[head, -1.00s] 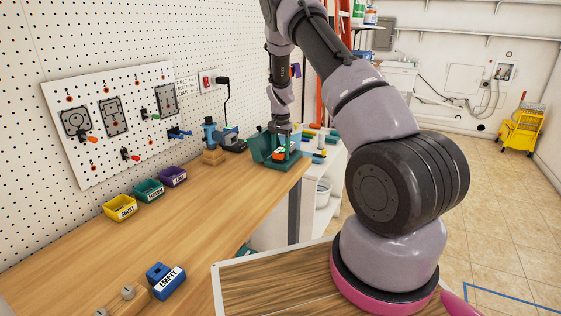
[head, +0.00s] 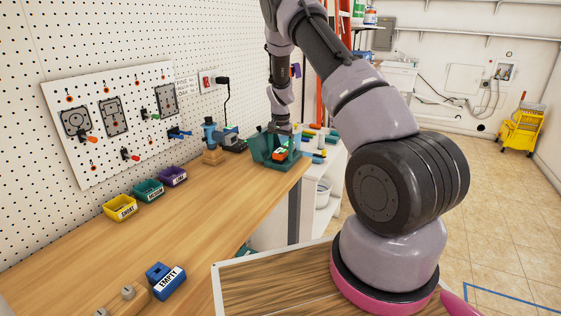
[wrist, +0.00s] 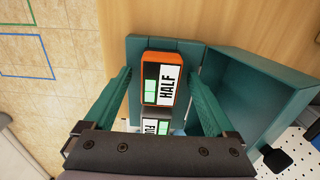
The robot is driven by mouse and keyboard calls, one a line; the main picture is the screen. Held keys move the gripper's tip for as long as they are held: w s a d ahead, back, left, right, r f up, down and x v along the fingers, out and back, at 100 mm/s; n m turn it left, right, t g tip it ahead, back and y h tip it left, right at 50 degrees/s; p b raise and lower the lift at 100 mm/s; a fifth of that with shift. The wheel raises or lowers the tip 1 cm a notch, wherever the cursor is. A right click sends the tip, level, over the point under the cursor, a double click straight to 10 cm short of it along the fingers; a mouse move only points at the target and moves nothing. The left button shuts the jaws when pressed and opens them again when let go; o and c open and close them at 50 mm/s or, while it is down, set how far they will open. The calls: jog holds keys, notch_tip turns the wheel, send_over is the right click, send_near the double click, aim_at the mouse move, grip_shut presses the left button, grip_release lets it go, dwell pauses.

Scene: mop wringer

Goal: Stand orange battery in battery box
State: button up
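The orange battery (wrist: 160,80), labelled HALF with green bars, is between my fingers in the wrist view. In the head view it shows as a small orange shape (head: 280,154) at the teal battery box (head: 262,157). The box (wrist: 190,52) has a teal flap or lid standing to the right in the wrist view. My gripper (wrist: 158,76) is open, with a teal finger on each side of the battery and a gap at both sides. I cannot tell how deep the battery sits. A second label, partly hidden by my gripper, shows below it.
The box stands near the bench's right edge, with a blue tool (head: 210,140) on a wooden base at its left. Yellow (head: 120,208), green (head: 149,190) and purple (head: 173,176) bins line the wall. A blue EMPTY box (head: 165,281) is in front. The middle bench is clear.

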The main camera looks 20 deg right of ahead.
jog(key=shift+r, duration=0.1)
notch_tip(320, 180, up, 11)
notch_tip(320, 180, up, 15)
jog(key=t+y, duration=0.1)
jog(key=t, duration=0.1)
send_over(281, 151)
jog(key=s+a, duration=0.1)
jog(key=s, duration=0.7)
jog(key=s+a+r+n+t+y, duration=0.1)
jog(key=s+a+r+n+t, duration=0.1)
jog(key=s+r, duration=0.6)
jog(key=s+a+r+n+t, duration=0.1)
jog(key=s+r, duration=0.4)
jog(key=s, duration=0.6)
jog(key=s+a+n+t, duration=0.1)
jog(key=s+t, duration=0.1)
jog(key=s, duration=0.8)
jog(key=shift+s+f+n, duration=0.3)
jog(key=shift+n, duration=0.1)
jog(key=shift+c, duration=0.3)
